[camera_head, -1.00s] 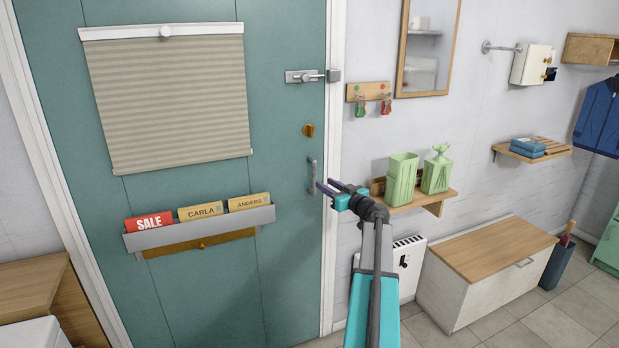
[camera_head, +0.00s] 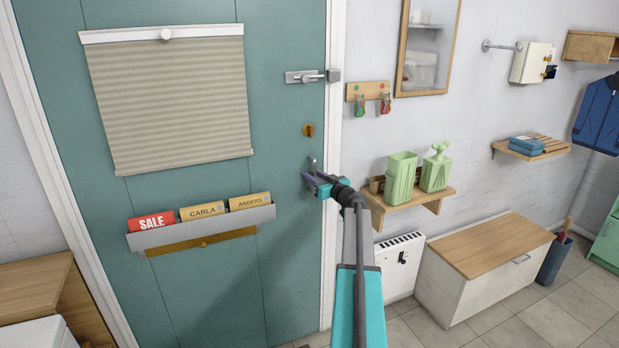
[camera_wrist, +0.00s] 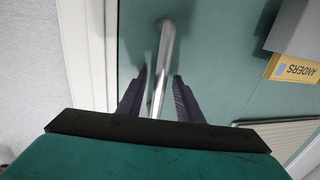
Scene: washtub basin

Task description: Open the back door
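The teal back door (camera_head: 220,290) stands shut in its white frame. Its metal handle (camera_head: 313,166) is near the right edge, mostly hidden behind my gripper (camera_head: 311,180) in the head view. In the wrist view the handle (camera_wrist: 163,65) runs between the two dark fingers of my gripper (camera_wrist: 160,85). The fingers are open, with a gap on each side of the handle. A slide bolt (camera_head: 305,77) sits high on the door by a catch on the frame.
A letter holder (camera_head: 228,226) and a blind (camera_head: 165,100) are on the door. Right of the frame, a shelf (camera_head: 432,196) with green containers is close to my arm. A bench (camera_head: 490,270) and a white heater (camera_head: 401,275) stand below. A wooden cabinet (camera_head: 35,285) stands at left.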

